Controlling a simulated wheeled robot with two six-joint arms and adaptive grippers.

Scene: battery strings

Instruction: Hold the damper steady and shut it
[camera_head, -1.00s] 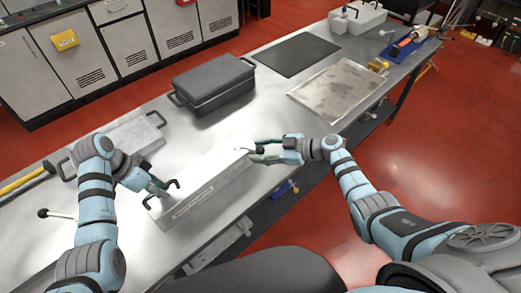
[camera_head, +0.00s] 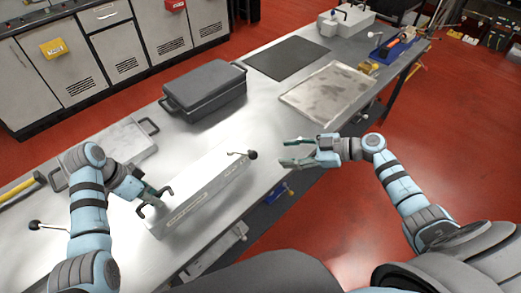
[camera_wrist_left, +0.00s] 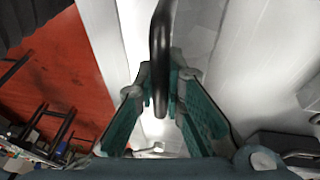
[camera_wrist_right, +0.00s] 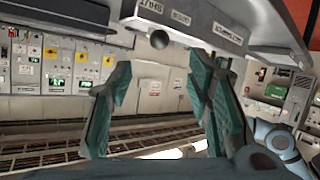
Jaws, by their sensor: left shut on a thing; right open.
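The damper is a long silver box (camera_head: 205,188) lying on the steel bench, with a label strip on its front side. A black handle (camera_head: 155,203) stands at its left end. My left gripper (camera_head: 152,192) is shut on this handle; the left wrist view shows the dark bar (camera_wrist_left: 160,55) between the fingers. At the box's right end is a short lever with a black knob (camera_head: 252,154). My right gripper (camera_head: 284,152) is open and empty, just right of the knob and apart from it. The right wrist view shows the knob (camera_wrist_right: 159,40) beyond the open fingers.
A dark lidded case (camera_head: 205,90) stands behind the box, with a black mat (camera_head: 288,59) and a stained metal tray (camera_head: 330,92) farther right. A flat grey plate with handles (camera_head: 122,143) lies behind my left arm. A black-knobbed rod (camera_head: 36,225) is at left.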

